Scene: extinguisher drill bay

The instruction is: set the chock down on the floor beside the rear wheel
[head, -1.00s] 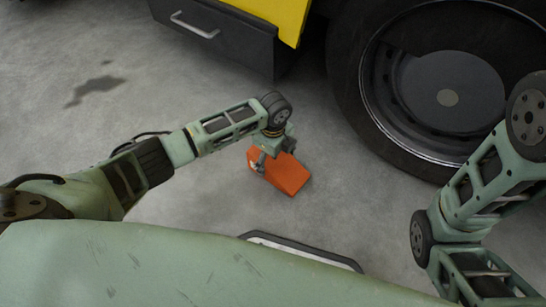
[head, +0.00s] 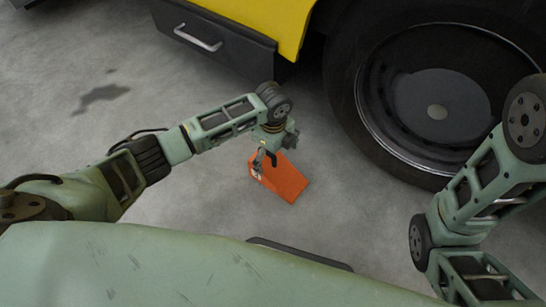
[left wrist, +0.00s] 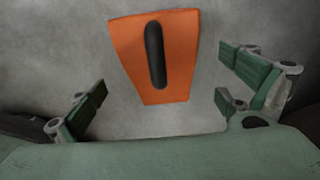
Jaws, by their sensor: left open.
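The orange chock (head: 284,179) lies on the grey floor, to the left of and a little apart from the rear wheel (head: 435,95). In the left wrist view the chock (left wrist: 126,45) shows whole, with a dark bar-shaped handle (left wrist: 155,55) along its top. My left gripper (head: 266,164) is above the chock's left end in the head view. In the left wrist view its fingers (left wrist: 160,95) are spread wide, with nothing between them, and the chock lies beyond them. My right arm shows at the right edge of the head view, but its gripper is out of view.
A yellow vehicle body (head: 262,22) with a dark box and its metal handle (head: 197,37) stands at the top. Bare concrete floor (head: 190,215) surrounds the chock. A dark stain (head: 100,97) marks the floor at the left.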

